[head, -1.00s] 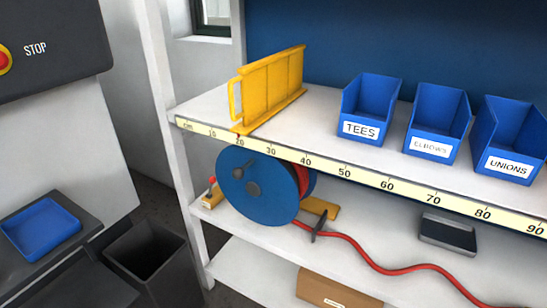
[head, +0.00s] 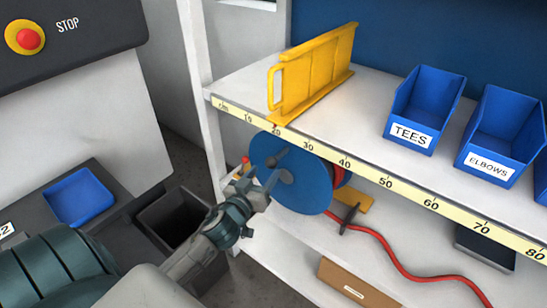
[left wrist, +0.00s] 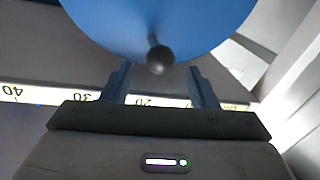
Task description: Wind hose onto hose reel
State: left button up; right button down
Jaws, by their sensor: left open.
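The hose reel has a blue disc face (head: 305,190) and stands on the shelf below the ruler edge. Its disc also fills the top of the left wrist view (left wrist: 215,25). The red hose (head: 400,263) runs from the reel to the right along the shelf. The reel's crank has a dark round knob (left wrist: 160,60), seen in the left wrist view between and beyond my fingertips. My left gripper (head: 266,185) is open, in front of the disc near the crank. It also shows in the left wrist view (left wrist: 158,80). My right gripper is not in view.
Blue bins labelled TEES (head: 423,105) and ELBOWS (head: 503,135) stand on the upper shelf. A yellow rack (head: 313,75) stands there too. A shelf post (head: 203,110) rises left of the reel. A dark bin (head: 172,218) and a blue tray (head: 79,197) are lower left.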

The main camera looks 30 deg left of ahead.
aim_at(269, 167)
pick_arm(q)
jog(key=w, duration=0.1)
jog(key=w+p, duration=0.1)
jog(key=w, duration=0.3)
jog(key=shift+a+r+p, duration=0.1)
jog(key=shift+a+p, duration=0.2)
jog(key=shift+p, duration=0.1)
jog(key=shift+w, duration=0.35)
grip_shut()
